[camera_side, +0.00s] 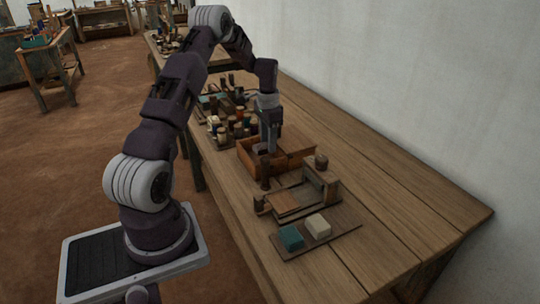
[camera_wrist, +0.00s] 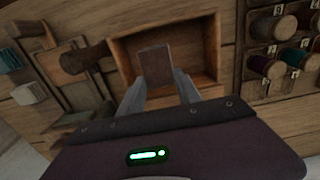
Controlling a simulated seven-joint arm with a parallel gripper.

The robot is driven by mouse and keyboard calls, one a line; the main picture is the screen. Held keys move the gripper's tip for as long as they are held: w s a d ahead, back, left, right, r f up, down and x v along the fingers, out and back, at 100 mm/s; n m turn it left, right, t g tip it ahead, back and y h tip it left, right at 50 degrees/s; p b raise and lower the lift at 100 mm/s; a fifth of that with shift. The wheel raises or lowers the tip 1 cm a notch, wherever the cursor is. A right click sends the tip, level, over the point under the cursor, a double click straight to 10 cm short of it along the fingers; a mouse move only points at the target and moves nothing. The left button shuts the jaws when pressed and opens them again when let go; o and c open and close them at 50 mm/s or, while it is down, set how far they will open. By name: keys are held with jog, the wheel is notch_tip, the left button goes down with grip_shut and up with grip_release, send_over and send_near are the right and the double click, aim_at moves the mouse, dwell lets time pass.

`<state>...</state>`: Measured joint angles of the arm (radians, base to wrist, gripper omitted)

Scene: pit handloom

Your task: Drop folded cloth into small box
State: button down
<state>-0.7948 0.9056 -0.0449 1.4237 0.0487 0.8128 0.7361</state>
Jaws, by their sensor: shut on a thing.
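My gripper (camera_wrist: 157,82) is shut on a flat, dark brown rectangular piece (camera_wrist: 155,64), which looks like the folded cloth. In the wrist view it shows between the fingertips, against the inside of the open wooden small box (camera_wrist: 207,45). In the side view my gripper (camera_side: 266,148) points down over the same box (camera_side: 290,166), and the held piece is hard to make out. I cannot tell whether the piece touches the box. A teal folded piece (camera_side: 291,237) and a cream one (camera_side: 318,226) lie on a board at the near end.
A wooden frame-like fixture (camera_side: 328,187) stands nearer than the box, with a dark upright cylinder (camera_side: 265,171) by the box's front. Several thread spools (camera_wrist: 275,65) sit in a rack beyond the box. The right side of the table is clear.

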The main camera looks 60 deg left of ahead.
jog(key=c, duration=0.8)
grip_release()
jog(key=shift+o, duration=0.2)
jog(key=shift+r, duration=0.1)
notch_tip(320, 180, up, 7)
jog(key=shift+f, duration=0.1)
jog(key=s+d+r+t+y, duration=0.1)
jog(key=s+d+r+t, duration=0.15)
jog(key=d+r, duration=0.8)
jog(key=s+d+r+t, duration=0.1)
jog(key=s+d+r, duration=0.45)
jog(key=d, duration=0.75)
jog(key=s+d+t+h, duration=0.1)
jog(key=s+d+t, duration=0.1)
jog(key=s+d, duration=0.9)
jog(key=s, duration=0.3)
jog(key=shift+s+r, duration=0.3)
jog(key=shift+s, duration=0.05)
